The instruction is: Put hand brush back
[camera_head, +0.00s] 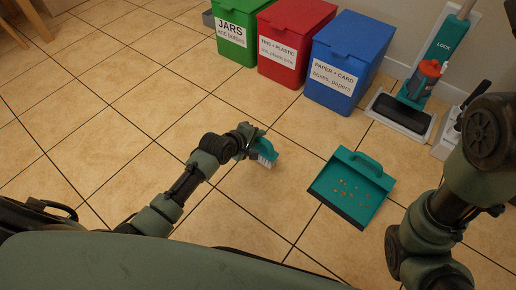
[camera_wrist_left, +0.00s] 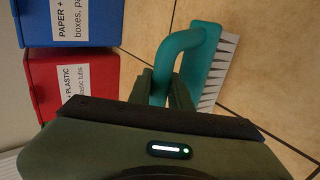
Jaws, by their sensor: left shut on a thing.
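The hand brush (camera_head: 266,150) is teal with white bristles. My left gripper (camera_head: 252,143) is shut on it and holds it left of the dustpan. In the left wrist view the brush (camera_wrist_left: 200,62) shows its curved handle between the fingers of the gripper (camera_wrist_left: 165,88), with its bristles facing right. The teal dustpan (camera_head: 372,204) lies on the tiled floor with several small orange-brown crumbs (camera_head: 350,190) in it. My right arm shows at the right of the head view, but its gripper is out of view.
Green (camera_head: 236,30), red (camera_head: 292,42) and blue (camera_head: 345,62) bins stand in a row at the back. A teal floor cleaner (camera_head: 425,75) stands on a grey base right of the blue bin. The tiled floor (camera_head: 110,120) at the left is clear.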

